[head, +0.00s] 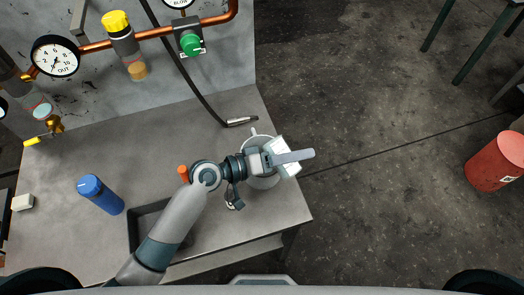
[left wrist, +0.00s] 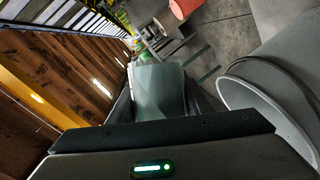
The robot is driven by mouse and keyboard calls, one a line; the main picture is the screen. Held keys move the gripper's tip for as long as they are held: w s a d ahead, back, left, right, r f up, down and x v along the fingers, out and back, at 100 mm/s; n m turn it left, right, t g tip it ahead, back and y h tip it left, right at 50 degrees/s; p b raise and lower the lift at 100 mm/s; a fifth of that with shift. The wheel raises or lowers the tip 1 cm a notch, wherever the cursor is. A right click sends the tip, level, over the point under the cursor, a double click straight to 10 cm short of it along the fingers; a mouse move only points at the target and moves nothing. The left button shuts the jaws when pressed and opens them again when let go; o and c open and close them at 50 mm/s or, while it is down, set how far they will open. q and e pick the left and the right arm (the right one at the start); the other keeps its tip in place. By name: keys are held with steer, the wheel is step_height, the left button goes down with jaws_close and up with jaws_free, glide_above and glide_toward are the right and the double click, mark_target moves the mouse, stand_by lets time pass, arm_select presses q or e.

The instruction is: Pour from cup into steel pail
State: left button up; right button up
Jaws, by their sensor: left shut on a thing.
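The grey steel pail (head: 262,182) stands near the right edge of the bench, partly hidden under my left wrist. In the left wrist view its pale rim and side (left wrist: 268,88) show at the right. My left gripper (head: 291,157) is above the pail's right side and shut on the cup. The cup shows as a pale, whitish piece (head: 285,143) beside the fingers. In the left wrist view the grey-green cup (left wrist: 158,92) sits between the dark fingers, and that view is rolled sideways. The cup's contents and exact tilt are not clear. My right gripper is not in view.
A blue bottle (head: 100,194), a dark-framed tray (head: 134,238) and a white block (head: 22,202) are on the bench left of my arm. A hose nozzle (head: 241,121) lies behind the pail. Pipes and a gauge (head: 55,57) line the back. A red bucket (head: 492,165) is far right.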

mark_target(287, 147)
arm_select(q)
steer(key=shift+r, duration=0.2)
steer(key=shift+f+n+h+b, duration=0.2)
steer(key=shift+n+h+b, duration=0.3)
steer(key=shift+n, duration=0.4)
stand_by(0.6)
steer(key=shift+w+a+r+n+h, duration=0.35)
steer(key=shift+w+r+n, duration=0.2)
steer(key=shift+n, duration=0.25)
stand_by(0.6)
steer(key=shift+w+a+r+n+h, duration=0.15)
steer(key=shift+r+n+h, duration=0.15)
steer(key=shift+r+n, duration=0.25)
steer(key=shift+w+a+r+n+h, duration=0.1)
steer(key=shift+r+n+h, duration=0.2)
steer(key=shift+n, duration=0.35)
stand_by(1.0)
steer(key=f+m, duration=0.1)
steer(key=s+d+m+y, duration=0.1)
steer(key=f+m+y, duration=0.1)
steer(key=m, duration=0.1)
steer(key=shift+s+d+f, duration=0.15)
steer(key=shift+s+f, duration=0.15)
steer(key=shift+f, duration=0.05)
